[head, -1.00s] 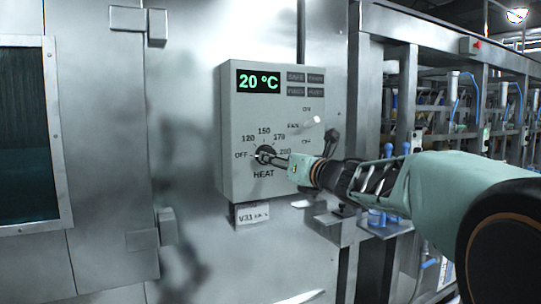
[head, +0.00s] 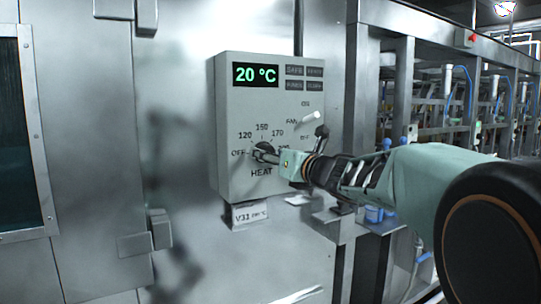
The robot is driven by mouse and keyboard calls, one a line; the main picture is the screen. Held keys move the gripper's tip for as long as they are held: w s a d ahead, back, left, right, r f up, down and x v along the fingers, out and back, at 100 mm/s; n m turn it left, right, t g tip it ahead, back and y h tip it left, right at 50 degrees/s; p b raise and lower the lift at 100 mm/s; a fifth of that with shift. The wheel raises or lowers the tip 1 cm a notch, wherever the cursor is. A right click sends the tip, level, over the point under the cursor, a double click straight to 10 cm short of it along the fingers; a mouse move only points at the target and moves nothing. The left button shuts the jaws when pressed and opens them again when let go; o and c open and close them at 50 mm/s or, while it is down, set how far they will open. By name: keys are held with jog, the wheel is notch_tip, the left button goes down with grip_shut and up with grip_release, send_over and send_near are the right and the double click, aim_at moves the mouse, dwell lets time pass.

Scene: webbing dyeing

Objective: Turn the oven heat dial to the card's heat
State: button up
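The grey control box (head: 226,130) on the metal oven wall has a green display (head: 256,75) reading 20 °C. Its dark heat dial (head: 264,147) is low on the front, with marks OFF, 120, 150, 170 and a last one partly hidden by my gripper. My gripper (head: 263,154) comes in from the right with its fingertips at the dial, covering part of it. The finger gap and the dial's pointer are too small to make out. A white card (head: 250,214) hangs under the box; it starts "V3.1" and ends in °C, but its number is not clearly legible.
A fan switch (head: 310,118) sits above and right of the dial, close over my gripper. Several indicator tiles (head: 305,78) are beside the display. A metal ledge (head: 335,217) and blue-capped items lie below my arm. The oven window (head: 18,135) is at left.

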jog(key=c, duration=1.1)
jog(key=shift+m+p, duration=7.5)
jog(key=shift+m, duration=10.4)
